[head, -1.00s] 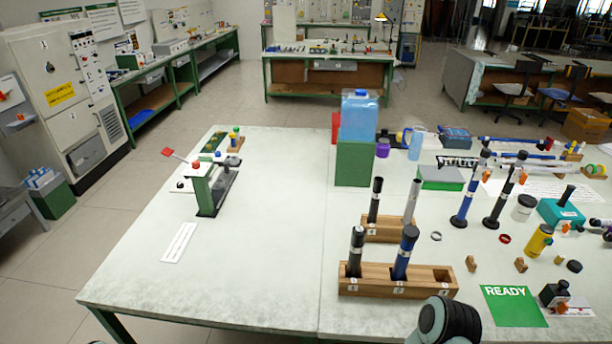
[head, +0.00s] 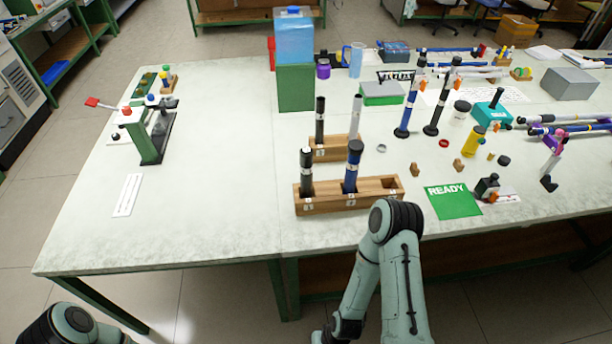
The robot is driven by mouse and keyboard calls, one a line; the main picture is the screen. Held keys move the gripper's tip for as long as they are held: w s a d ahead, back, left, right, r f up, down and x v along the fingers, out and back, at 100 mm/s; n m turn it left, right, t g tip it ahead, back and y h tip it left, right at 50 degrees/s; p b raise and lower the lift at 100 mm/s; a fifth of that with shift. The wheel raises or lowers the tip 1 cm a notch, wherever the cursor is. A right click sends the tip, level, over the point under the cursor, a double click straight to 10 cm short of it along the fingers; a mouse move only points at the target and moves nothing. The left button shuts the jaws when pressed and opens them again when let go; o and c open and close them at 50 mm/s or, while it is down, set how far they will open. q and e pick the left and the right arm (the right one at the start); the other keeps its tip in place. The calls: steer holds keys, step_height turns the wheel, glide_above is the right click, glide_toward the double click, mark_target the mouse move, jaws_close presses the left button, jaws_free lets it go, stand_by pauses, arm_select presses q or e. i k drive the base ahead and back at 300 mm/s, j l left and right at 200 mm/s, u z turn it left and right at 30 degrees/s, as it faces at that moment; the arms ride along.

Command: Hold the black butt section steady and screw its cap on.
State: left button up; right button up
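A black butt section (head: 306,172) stands upright in the left hole of the front wooden rack (head: 330,201). A blue section with a dark top (head: 352,168) stands in the same rack, to its right. A thinner black section (head: 320,118) stands in the rear rack. A small black cap-like piece (head: 504,160) lies on the table at the right; I cannot tell whether it is the butt's cap. My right arm shows at the bottom centre, in front of the table, and part of my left arm at the bottom left. Neither gripper's fingers are in view.
A green READY card (head: 453,201) lies right of the front rack. Wooden blocks, rings, a yellow bottle (head: 473,137) and a black bottle (head: 487,187) stand around it. A blue water container (head: 294,38) sits on a green box (head: 296,87). The table's left half is mostly clear.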

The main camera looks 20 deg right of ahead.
mark_target(306, 166)
steer(key=z, duration=2.2)
steer(key=u, duration=1.8)
steer(key=l+u, duration=0.3)
steer(key=l, duration=0.25)
steer(key=k+l+u, duration=0.15)
steer(key=l+u, duration=0.2)
steer(key=l, duration=0.15)
steer(key=k+l+u, duration=0.1)
steer(key=l, duration=0.25)
steer(key=k+l, duration=0.15)
steer(key=l, duration=0.2)
steer(key=k+l+u, duration=0.15)
steer(key=l, duration=0.2)
